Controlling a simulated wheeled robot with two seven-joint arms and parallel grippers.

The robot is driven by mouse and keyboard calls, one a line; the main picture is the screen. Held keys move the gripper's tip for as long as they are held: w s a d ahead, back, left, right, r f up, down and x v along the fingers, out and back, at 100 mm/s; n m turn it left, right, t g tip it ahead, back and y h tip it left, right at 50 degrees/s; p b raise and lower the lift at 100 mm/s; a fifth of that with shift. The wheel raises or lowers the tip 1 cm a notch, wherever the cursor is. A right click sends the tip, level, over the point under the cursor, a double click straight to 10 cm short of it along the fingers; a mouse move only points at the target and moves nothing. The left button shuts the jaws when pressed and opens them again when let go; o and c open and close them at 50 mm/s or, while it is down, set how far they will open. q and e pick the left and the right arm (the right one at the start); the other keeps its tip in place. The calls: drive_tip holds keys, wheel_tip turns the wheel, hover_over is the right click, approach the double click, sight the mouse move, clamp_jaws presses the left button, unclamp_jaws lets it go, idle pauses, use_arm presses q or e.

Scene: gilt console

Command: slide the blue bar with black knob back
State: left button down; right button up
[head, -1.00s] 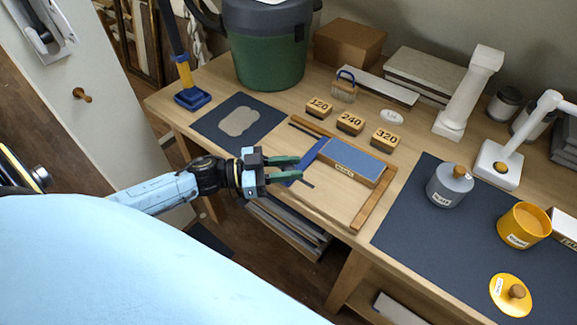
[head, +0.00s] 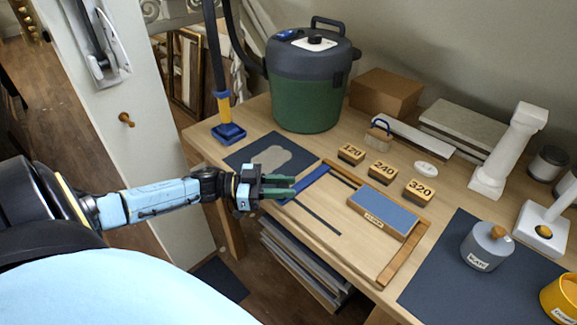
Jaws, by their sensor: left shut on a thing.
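The blue bar (head: 314,177) lies across the left part of the wooden frame (head: 398,254) on the table. Its near end is by my left gripper (head: 293,187), whose green fingers are shut at that end. The black knob is hidden by the fingers, so I cannot see how they sit on it. A blue-topped labelled block (head: 384,212) lies in the frame to the right, with a clear gap between it and the bar. My right gripper is not in view.
Dark slots (head: 318,219) run along the frame. Blocks marked 120 (head: 351,154), 240 (head: 382,172) and 320 (head: 418,191) stand behind. A green bin (head: 311,95) and a blue-footed post (head: 228,132) stand at the back left. A grey canister (head: 487,247) is on the right.

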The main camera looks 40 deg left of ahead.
use_arm(q)
drive_tip(key=shift+a, duration=0.3)
drive_tip(key=c, duration=1.1)
unclamp_jaws()
drive_tip(key=shift+a, duration=0.1)
drive_tip(key=v, duration=1.3)
drive_tip(key=shift+s, duration=0.15)
